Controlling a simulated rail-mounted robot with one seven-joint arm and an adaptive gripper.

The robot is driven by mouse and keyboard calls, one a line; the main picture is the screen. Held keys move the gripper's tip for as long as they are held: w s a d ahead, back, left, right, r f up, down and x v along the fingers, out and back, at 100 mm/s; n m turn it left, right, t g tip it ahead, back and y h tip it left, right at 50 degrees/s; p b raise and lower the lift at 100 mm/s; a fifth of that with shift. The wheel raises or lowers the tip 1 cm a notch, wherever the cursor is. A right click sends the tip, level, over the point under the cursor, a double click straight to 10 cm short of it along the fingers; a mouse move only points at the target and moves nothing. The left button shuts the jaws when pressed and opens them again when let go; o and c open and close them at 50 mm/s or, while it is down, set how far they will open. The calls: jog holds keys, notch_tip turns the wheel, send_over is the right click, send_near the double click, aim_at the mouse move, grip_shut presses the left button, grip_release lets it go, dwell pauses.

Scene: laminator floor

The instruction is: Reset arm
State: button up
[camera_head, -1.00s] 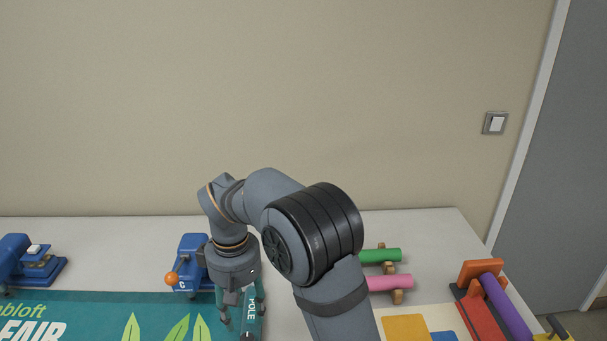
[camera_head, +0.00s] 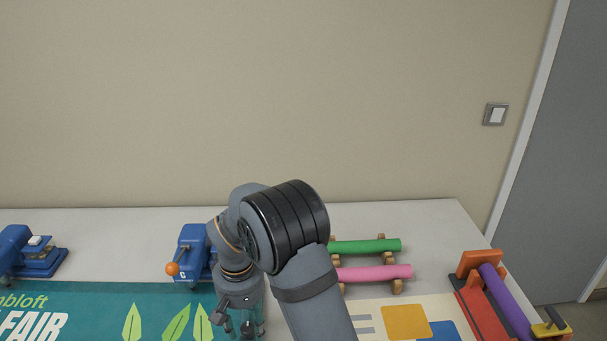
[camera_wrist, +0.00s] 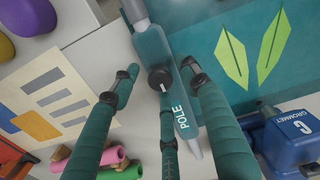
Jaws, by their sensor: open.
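My gripper (camera_head: 243,328) hangs low over the right end of the teal banner (camera_head: 75,322), at the bottom of the head view. In the wrist view its fingers (camera_wrist: 160,72) are spread open with nothing clamped between them. A grey and teal pole (camera_wrist: 181,121) marked "POLE" lies along the banner's edge below the fingers, partly hidden by them. Whether any finger touches it I cannot tell. In the head view my gripper hides the pole.
A blue grommet press (camera_head: 191,236) with an orange knob stands close behind my gripper. Another blue device (camera_head: 40,262) is at far left. Green (camera_head: 365,246) and pink (camera_head: 375,273) rolls lie on wooden rests at right. An orange-ended stand (camera_head: 482,315) holds a purple roll (camera_head: 505,301).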

aim_at(247, 328)
jog(key=m+p, duration=0.1)
jog(key=m, duration=0.4)
jog(key=shift+r+m, duration=0.1)
jog(key=shift+m, duration=0.3)
jog(key=m+p, duration=0.3)
jog(key=m, duration=0.3)
jog(key=shift+m, duration=0.4)
jog(key=shift+w+r+m, duration=0.1)
jog(key=shift+r+m, duration=0.2)
notch_tip(247, 328, up, 2)
jog(key=shift+r+b, duration=0.2)
jog(key=shift+b, duration=0.15)
jog(key=shift+r, duration=0.15)
jog(key=shift+r, duration=0.1)
